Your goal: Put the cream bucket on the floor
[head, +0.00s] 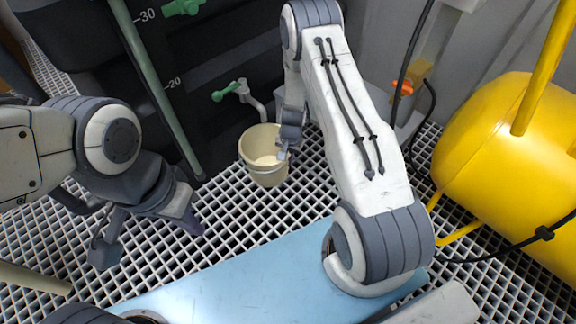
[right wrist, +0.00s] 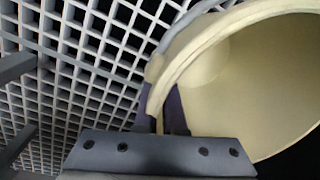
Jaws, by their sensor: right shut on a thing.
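The cream bucket (head: 263,160) is in the middle of the head view, tilted slightly, with its open top towards me. My right gripper (head: 288,142) is shut on the right side of its rim. In the right wrist view the bucket (right wrist: 255,85) fills the right side, and the fingers of my right gripper (right wrist: 168,108) pinch its rim. The floor (head: 225,205) is a pale grating; it also shows in the right wrist view (right wrist: 80,60). I cannot tell whether the bucket's base touches it. My left gripper (head: 150,240) is open and empty over the grating at the left.
A dark tank (head: 200,60) with level marks stands behind the bucket. A green-handled tap (head: 230,91) sticks out just above the bucket. A yellow vessel (head: 495,150) with a black cable (head: 515,245) stands at the right. Grating left of the bucket is clear.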

